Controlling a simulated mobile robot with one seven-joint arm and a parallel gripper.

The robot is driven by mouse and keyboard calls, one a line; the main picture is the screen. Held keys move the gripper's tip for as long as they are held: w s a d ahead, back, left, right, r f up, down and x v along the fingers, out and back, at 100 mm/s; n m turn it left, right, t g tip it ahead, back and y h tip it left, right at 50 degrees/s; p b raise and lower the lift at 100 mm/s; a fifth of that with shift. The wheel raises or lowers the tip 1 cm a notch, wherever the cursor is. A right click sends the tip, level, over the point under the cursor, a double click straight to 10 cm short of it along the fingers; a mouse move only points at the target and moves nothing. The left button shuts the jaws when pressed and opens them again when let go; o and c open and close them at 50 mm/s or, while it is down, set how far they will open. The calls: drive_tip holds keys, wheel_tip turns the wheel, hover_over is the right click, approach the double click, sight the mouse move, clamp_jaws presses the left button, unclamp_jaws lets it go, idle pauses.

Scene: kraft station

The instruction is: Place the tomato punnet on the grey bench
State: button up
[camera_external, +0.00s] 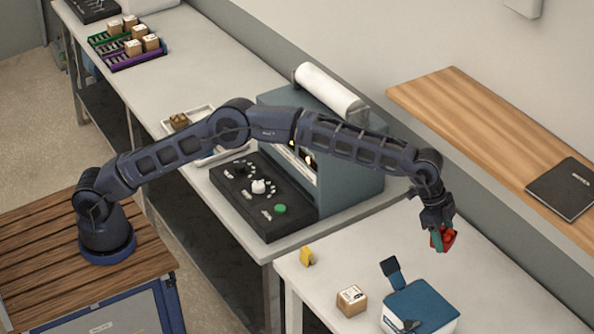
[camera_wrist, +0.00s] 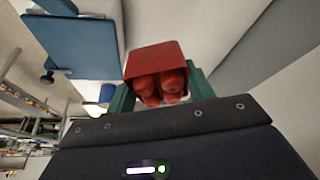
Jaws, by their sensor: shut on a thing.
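The tomato punnet (camera_external: 449,238) is a small red container, held in the air over the right-hand part of a pale grey bench top (camera_external: 490,275). My gripper (camera_external: 438,240), with green fingers, is shut on it. In the wrist view the red punnet (camera_wrist: 157,54) sits between the fingers of my gripper (camera_wrist: 160,92), with round red tomatoes inside it. There is a visible gap between the punnet and the bench top.
A blue box (camera_external: 425,303), a small cardboard box (camera_external: 351,301) and a yellow object (camera_external: 307,256) stand on the bench near the punnet. A machine with a white roll (camera_external: 330,90) and a black control panel (camera_external: 250,195) stand to the left. A wooden shelf (camera_external: 470,110) holds a dark notebook (camera_external: 565,188).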

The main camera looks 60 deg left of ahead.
wheel_tip(320, 180, down, 19)
drive_tip(key=shift+f, duration=0.15)
idle(0.5)
drive_tip(key=shift+f, duration=0.2)
drive_tip(key=o, duration=1)
drive_tip(key=shift+r, duration=0.1)
